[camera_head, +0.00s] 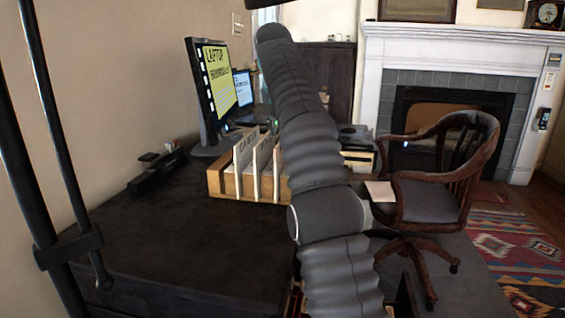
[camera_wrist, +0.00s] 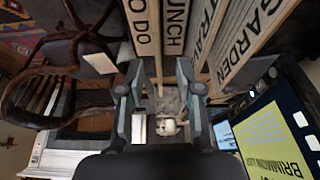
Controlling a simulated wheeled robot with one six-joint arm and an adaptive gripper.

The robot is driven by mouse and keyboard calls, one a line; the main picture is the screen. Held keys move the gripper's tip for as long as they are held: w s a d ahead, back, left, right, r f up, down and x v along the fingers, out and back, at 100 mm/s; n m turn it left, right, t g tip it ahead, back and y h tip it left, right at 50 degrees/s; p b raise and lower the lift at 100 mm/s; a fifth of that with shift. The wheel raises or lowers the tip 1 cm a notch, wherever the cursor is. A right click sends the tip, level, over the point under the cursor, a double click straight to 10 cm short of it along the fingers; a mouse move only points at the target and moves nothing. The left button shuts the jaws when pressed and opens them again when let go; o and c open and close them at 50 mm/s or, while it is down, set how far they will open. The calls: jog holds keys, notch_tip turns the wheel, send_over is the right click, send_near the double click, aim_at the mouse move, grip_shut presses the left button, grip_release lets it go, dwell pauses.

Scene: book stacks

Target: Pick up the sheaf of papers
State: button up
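A small flat pale sheet or sheaf (camera_head: 380,190) lies just right of my arm, near the chair's arm in the head view. A similar pale flat piece shows at the upper left of the wrist view (camera_wrist: 99,63); I cannot tell for sure that it is the sheaf of papers. My gripper (camera_wrist: 159,75) has its two fingers spread wide with nothing between them. The pale piece is left of the fingers and apart from them. In the head view my arm hides part of the desk, and the gripper is not clearly visible.
A wooden file holder (camera_head: 232,184) with labelled dividers stands on the dark desk (camera_head: 190,240), showing close beyond my fingers in the wrist view. A monitor (camera_head: 214,85) and a laptop (camera_head: 243,88) stand behind. A wooden chair (camera_head: 440,200) is at right. The desk's front is clear.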

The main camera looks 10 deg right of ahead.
jog(key=shift+x, duration=3.4)
jog(key=shift+s+f, duration=0.15)
jog(key=shift+f, duration=0.15)
grip_shut()
